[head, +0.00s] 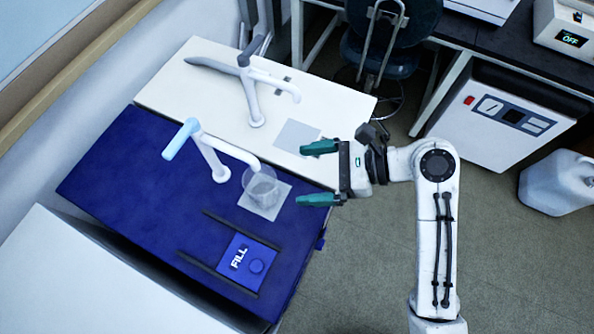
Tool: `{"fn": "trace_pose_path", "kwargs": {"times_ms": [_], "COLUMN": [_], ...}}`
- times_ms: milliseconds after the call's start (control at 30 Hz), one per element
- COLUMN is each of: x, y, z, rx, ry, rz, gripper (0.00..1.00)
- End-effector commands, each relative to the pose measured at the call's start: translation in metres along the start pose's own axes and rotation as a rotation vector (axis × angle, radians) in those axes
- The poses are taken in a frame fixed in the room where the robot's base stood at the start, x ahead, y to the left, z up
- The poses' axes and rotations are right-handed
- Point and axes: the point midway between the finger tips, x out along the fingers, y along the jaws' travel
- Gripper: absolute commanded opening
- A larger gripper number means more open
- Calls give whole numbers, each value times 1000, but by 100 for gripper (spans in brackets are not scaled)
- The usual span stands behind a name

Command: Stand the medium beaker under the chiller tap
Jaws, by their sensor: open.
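A clear beaker (260,188) stands upright on a grey square pad (270,210) on the blue unit, which I take to be the chiller. The blue unit's white tap (212,155) has a light blue top, and its spout end is at the beaker's rim in the picture. My gripper (303,174) has green fingers and is open and empty. Its fingertips point left toward the beaker, just right of it, with a visible gap. The beaker's size mark cannot be read.
A FILL panel (247,262) lies between dark rails at the blue unit's front. Behind is a white unit (180,95) with its own tap (250,90) and an empty grey pad (297,136). A chair (385,55) and a white jug (560,182) stand on the floor.

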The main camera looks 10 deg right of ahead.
Motion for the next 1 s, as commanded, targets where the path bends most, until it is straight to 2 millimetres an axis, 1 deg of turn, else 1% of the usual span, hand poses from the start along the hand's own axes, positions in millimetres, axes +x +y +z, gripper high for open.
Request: {"fn": "trace_pose_path", "kwargs": {"times_ms": [100, 300, 367, 433, 467, 567, 600, 733, 800, 867, 1000], "x": [-4, -5, -5, -6, -6, -12, -16, -33, -45, -57, -89], "y": [0, 0, 1, 3, 4, 12, 16, 32, 41, 50, 72], "z": [0, 0, -3, -11, -16, -43, -56, -97, -117, -132, -163], "rx": [-1, -3, -17, -62, -93, -250, -329, -608, -754, -878, -1151], "ry": [1, 2, 11, 42, 63, 168, 222, 412, 510, 589, 751], "rz": [0, 0, -2, -9, -12, -18, -12, 48, 107, 173, 381], "gripper": [100, 100, 100, 100, 100, 100, 100, 100, 100, 100, 100]}}
